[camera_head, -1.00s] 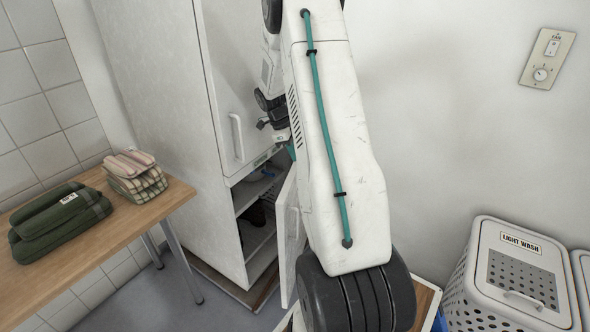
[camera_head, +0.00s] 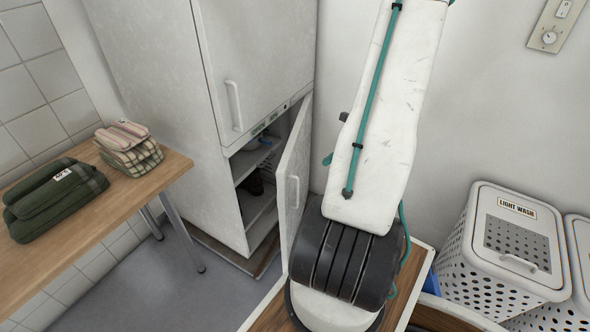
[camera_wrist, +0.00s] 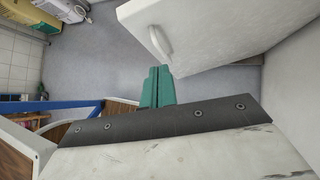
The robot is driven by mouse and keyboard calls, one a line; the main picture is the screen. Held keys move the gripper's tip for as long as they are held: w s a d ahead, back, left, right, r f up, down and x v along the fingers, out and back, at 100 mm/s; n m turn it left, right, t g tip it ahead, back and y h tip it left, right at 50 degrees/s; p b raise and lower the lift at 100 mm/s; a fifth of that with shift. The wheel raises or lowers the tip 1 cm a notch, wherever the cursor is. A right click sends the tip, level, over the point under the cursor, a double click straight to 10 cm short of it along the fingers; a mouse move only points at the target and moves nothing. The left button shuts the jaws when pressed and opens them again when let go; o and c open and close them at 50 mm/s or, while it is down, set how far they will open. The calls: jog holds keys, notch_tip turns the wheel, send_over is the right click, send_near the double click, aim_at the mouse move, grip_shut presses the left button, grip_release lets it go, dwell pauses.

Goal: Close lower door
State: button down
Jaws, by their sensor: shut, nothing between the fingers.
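The lower door (camera_head: 295,180) of the tall white cabinet stands open, jutting out toward the front, with a small vertical handle on its outer face. Shelves with some items show inside the cabinet to its left. In the wrist view the white door panel (camera_wrist: 225,28) with its handle fills the upper right. My gripper (camera_wrist: 155,72) shows there as teal fingers pressed together, empty, just below and beside the door's handle edge; I cannot tell whether they touch it. In the head view my arm stands right of the door and hides most of the gripper.
The upper door (camera_head: 255,60) of the cabinet is shut. A wooden table (camera_head: 100,230) with folded towels (camera_head: 55,200) stands at the left. A light wash hamper (camera_head: 505,255) stands at the right. Grey floor (camera_head: 150,290) lies clear before the cabinet.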

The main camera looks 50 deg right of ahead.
jog(key=n, duration=0.2)
send_near(289, 174)
notch_tip(289, 174, down, 4)
jog(key=w+a, duration=0.2)
jog(key=w, duration=0.1)
jog(key=shift+w+r, duration=0.1)
jog(key=shift+w, duration=0.1)
